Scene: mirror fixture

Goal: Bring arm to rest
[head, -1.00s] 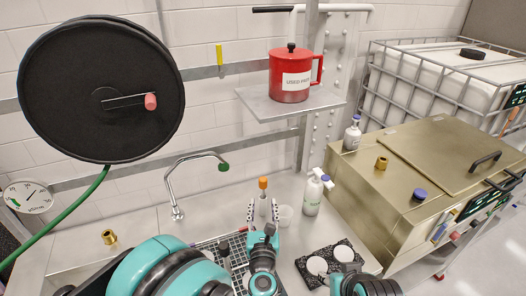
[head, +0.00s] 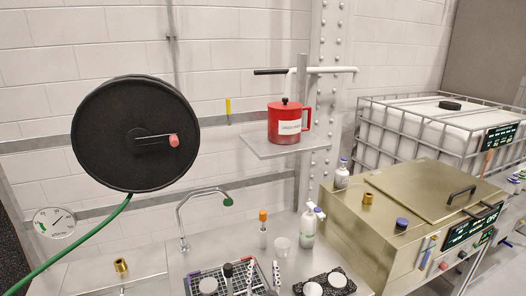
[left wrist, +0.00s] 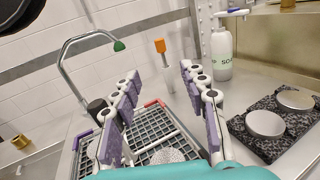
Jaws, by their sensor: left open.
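My left gripper (head: 263,268) shows at the bottom of the head view, only its two fingers in sight, above a dish rack (head: 232,272). In the left wrist view its fingers (left wrist: 161,72) are apart with nothing between their pads. An orange-topped item (head: 263,228) with a pale body stands upright on the steel counter, beyond the fingertips and apart from them; it also shows in the left wrist view (left wrist: 160,47). My right gripper is not in view.
A tap (head: 206,194) arches behind the rack. A dark speckled mat (head: 346,289) holds two round pale items. A brass-coloured box (head: 345,224) bounds the right side.

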